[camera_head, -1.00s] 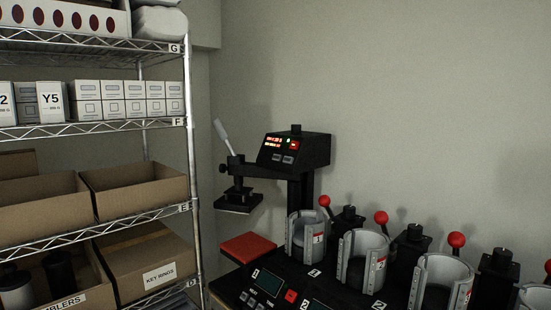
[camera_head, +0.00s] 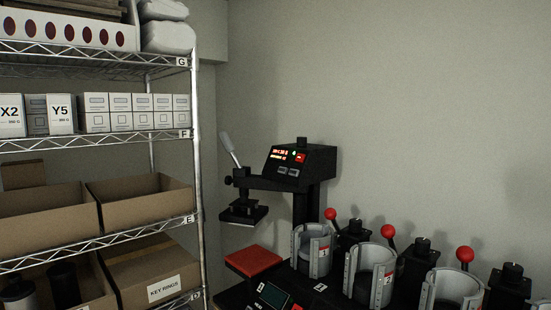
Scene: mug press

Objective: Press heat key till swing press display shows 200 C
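The black swing press (camera_head: 305,180) stands on the bench near the wall, right of the shelf rack. Its control head (camera_head: 318,160) carries a small lit display (camera_head: 281,153) with red and orange digits, too small to read. Red and grey keys (camera_head: 288,171) sit beside and below the display; which one is the heat key cannot be told. A pale lever handle (camera_head: 229,148) rises at the press's left, above its dark upper plate (camera_head: 244,215). A red pad (camera_head: 253,260) lies below that plate. Neither of my grippers is in view.
Several mug presses (camera_head: 372,272) with red-knobbed levers line the bench to the right. A dark control panel (camera_head: 272,296) sits in front of them. A wire rack (camera_head: 196,170) with boxes and cartons fills the left side.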

